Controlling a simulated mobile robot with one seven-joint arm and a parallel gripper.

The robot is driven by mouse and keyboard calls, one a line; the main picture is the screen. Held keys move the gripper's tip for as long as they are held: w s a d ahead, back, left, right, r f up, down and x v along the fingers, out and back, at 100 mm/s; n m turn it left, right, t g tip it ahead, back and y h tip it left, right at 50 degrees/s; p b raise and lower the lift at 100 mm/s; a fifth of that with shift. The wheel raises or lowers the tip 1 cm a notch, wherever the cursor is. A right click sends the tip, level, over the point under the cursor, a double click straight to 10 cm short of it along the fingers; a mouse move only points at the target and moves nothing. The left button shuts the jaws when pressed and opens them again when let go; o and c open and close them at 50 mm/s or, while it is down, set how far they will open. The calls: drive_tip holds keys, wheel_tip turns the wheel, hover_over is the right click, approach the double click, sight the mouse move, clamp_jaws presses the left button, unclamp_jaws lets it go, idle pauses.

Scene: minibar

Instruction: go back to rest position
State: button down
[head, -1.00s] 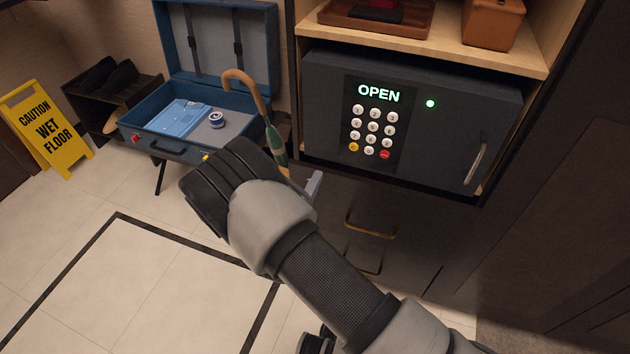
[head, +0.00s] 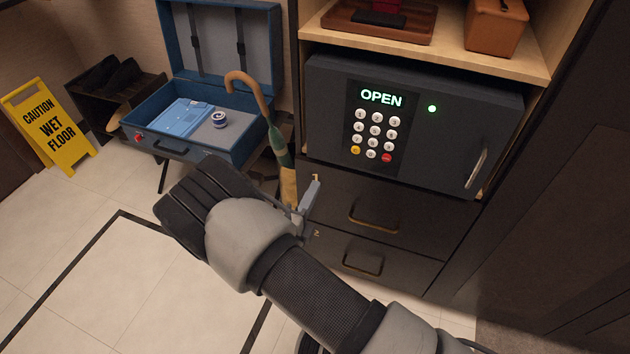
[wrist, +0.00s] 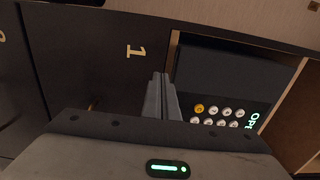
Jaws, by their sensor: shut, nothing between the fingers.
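My gripper (head: 307,205) is in the middle of the head view, in front of the drawers below the safe, with my arm reaching in from the lower right. In the wrist view its two fingers (wrist: 162,98) are together with nothing between them. The dark safe (head: 420,130) sits in the cabinet to the upper right of my gripper. Its display reads OPEN with a green light beside it, and its door looks closed. The safe's keypad also shows in the wrist view, right of the fingers.
Two drawers (head: 372,220) with brass handles are under the safe. An umbrella (head: 277,140) stands upright behind my gripper. An open blue suitcase (head: 185,150) holds a blue item and a small can. A yellow wet-floor sign (head: 45,128) stands at left. The tiled floor at lower left is clear.

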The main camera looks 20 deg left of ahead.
drive_tip(key=s+p, duration=0.1)
drive_tip(key=s, duration=0.7)
